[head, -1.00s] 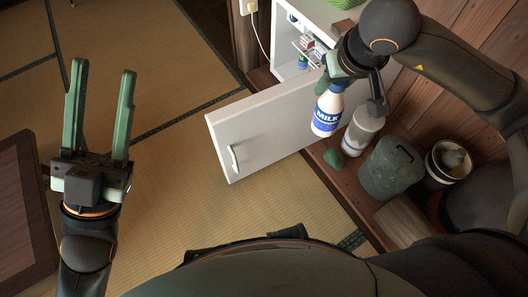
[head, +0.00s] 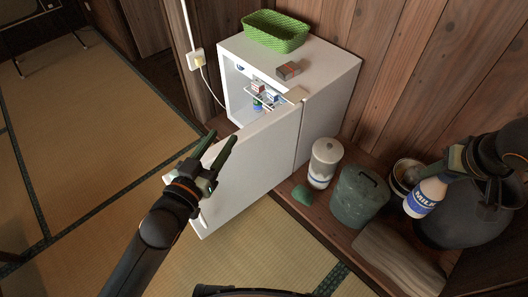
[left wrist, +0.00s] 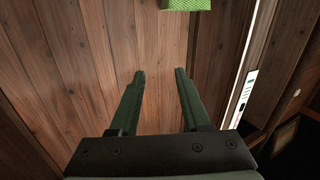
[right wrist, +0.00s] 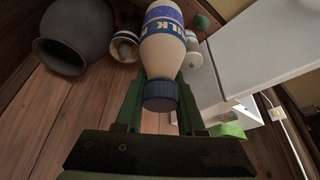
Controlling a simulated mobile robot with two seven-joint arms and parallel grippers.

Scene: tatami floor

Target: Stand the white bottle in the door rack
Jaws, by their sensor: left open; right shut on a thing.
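The white milk bottle (head: 427,194) has a blue label and hangs tilted in my right gripper (head: 452,166), at the right above a dark round pot. In the right wrist view the bottle (right wrist: 163,55) sits between the fingers, its blue cap towards the wrist. My left gripper (head: 220,145) is open and empty, over the upper outer part of the open fridge door (head: 262,158); whether it touches cannot be told. The left wrist view shows its two fingers apart with nothing between them.
The small white fridge (head: 335,90) stands open with small packages (head: 262,92) inside. A green basket (head: 276,32) and a small box (head: 288,71) are on top. A whitish jar (head: 324,163), a green bin (head: 359,195) and a dark pot (head: 462,225) stand along the wooden wall.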

